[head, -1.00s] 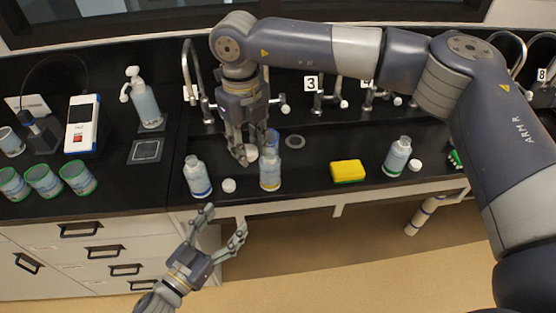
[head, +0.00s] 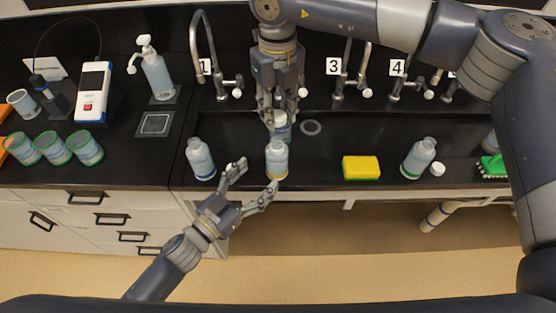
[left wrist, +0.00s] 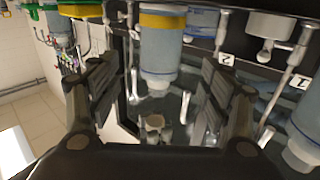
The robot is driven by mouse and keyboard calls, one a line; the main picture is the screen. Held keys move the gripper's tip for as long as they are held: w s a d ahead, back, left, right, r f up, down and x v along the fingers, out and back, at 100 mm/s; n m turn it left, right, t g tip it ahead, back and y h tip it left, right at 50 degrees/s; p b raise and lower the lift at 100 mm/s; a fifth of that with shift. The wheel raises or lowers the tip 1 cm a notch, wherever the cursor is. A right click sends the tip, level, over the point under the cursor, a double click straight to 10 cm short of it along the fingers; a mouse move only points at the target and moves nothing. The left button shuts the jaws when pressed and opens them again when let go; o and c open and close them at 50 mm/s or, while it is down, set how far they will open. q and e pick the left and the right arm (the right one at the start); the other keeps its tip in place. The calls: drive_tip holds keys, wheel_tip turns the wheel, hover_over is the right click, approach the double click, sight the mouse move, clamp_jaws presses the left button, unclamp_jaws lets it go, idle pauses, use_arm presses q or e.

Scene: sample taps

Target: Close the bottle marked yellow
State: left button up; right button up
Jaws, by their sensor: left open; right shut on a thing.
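The bottle with a yellow band (head: 277,160) stands near the front edge of the black counter. Its neck looks uncapped. It shows upside down in the left wrist view (left wrist: 161,52), its yellow band at the top, between my left gripper's open fingers. My left gripper (head: 254,178) is open, low in front of the counter, one finger close to the bottle's base; I cannot tell if they touch. My right gripper (head: 281,108) points down behind and above this bottle, shut on a small white thing, apparently a cap (head: 281,118). The fingers partly hide it.
A bottle (head: 200,158) stands to the left. Another bottle (head: 420,158) stands right with a loose white cap (head: 437,169). A yellow sponge (head: 361,168) lies between. Taps line the back.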

use_arm(q)
drive_tip(key=x, duration=0.9)
drive_tip(key=shift+w, duration=0.1)
use_arm(e)
drive_tip(key=shift+s+a, duration=0.1)
drive_tip(key=shift+r, duration=0.1)
use_arm(q)
drive_tip(key=c, duration=1.6)
use_arm(e)
hover_over(277, 141)
drive_tip(key=shift+f, duration=2.5)
